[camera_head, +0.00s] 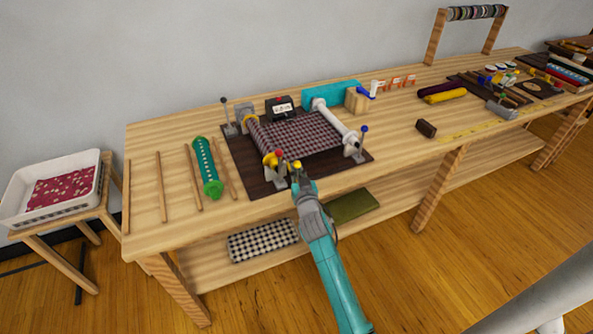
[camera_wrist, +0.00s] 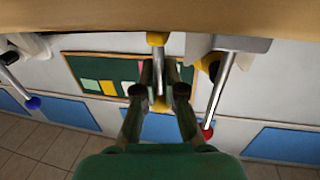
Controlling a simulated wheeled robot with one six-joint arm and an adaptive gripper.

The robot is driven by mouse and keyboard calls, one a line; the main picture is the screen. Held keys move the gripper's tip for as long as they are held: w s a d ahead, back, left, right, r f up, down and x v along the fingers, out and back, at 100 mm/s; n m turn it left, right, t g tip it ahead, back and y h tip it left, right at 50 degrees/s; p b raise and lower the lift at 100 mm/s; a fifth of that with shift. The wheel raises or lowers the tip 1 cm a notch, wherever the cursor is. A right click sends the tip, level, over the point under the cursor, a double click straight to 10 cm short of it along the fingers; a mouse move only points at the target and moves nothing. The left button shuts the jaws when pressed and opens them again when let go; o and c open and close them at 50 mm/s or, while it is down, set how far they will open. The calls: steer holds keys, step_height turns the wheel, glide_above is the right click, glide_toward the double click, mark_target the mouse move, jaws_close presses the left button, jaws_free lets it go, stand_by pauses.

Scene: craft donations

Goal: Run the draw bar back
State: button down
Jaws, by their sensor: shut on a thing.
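A dark board (camera_head: 240,165) on the bench carries a roller device with checked cloth (camera_head: 300,134) stretched across it. The cloth runs between a left roller with yellow ends (camera_head: 270,159) and a white bar (camera_head: 337,122) on the right. I cannot tell for sure which part is the draw bar. My gripper (camera_head: 298,176) is at the front of the device, shut on a small yellow-knobbed handle (camera_head: 297,164). In the wrist view, my fingers (camera_wrist: 160,92) are either side of its grey rod, with the yellow knob (camera_wrist: 160,104) between them.
A red-knobbed lever (camera_head: 279,154) stands close left of my gripper; a blue-knobbed lever (camera_head: 363,131) stands at the front right. A green cylinder (camera_head: 206,167) and several wooden sticks lie left. A teal box (camera_head: 330,95) is behind.

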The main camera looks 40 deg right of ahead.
steer(key=shift+w+a+r, duration=0.15)
steer(key=shift+a+r, duration=0.05)
steer(key=shift+r, duration=0.3)
steer(key=c, duration=1.2)
jaws_free()
steer(key=shift+a, duration=0.15)
steer(key=shift+f, duration=0.3)
steer(key=shift+s, duration=0.2)
steer(key=shift+s+f, duration=0.1)
steer(key=shift+s, duration=0.15)
steer(key=v, duration=1.1)
steer(key=shift+a, duration=0.1)
